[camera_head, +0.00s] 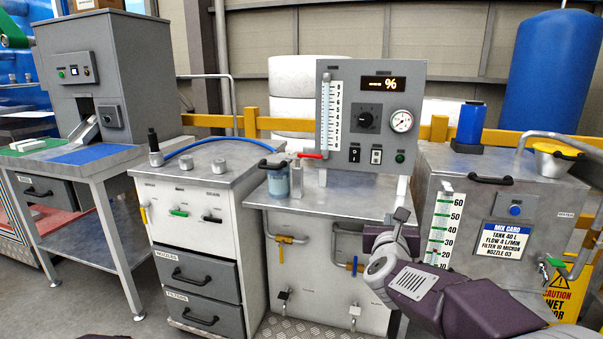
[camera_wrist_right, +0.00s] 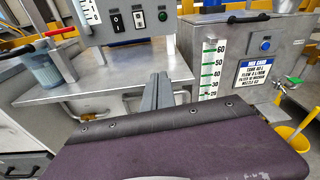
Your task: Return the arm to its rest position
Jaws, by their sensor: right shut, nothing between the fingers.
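My right arm comes in from the lower right of the head view, with dark purple links and a grey joint. Its gripper (camera_head: 402,215) points up and away, in front of the steel bench with the gauge panel. In the right wrist view the two grey fingers of this gripper (camera_wrist_right: 157,90) lie together with nothing between them. They appear in front of the bench's front edge and touch nothing that I can see. My left gripper is not in view.
The steel bench (camera_head: 350,200) carries a gauge panel (camera_head: 345,110) and a clear jar (camera_head: 278,182) with bluish contents. To its right stands a steel tank (camera_head: 465,215) with a level scale. A yellow bucket (camera_wrist_right: 292,140) shows at right in the wrist view. A drawer cabinet (camera_head: 195,225) stands left.

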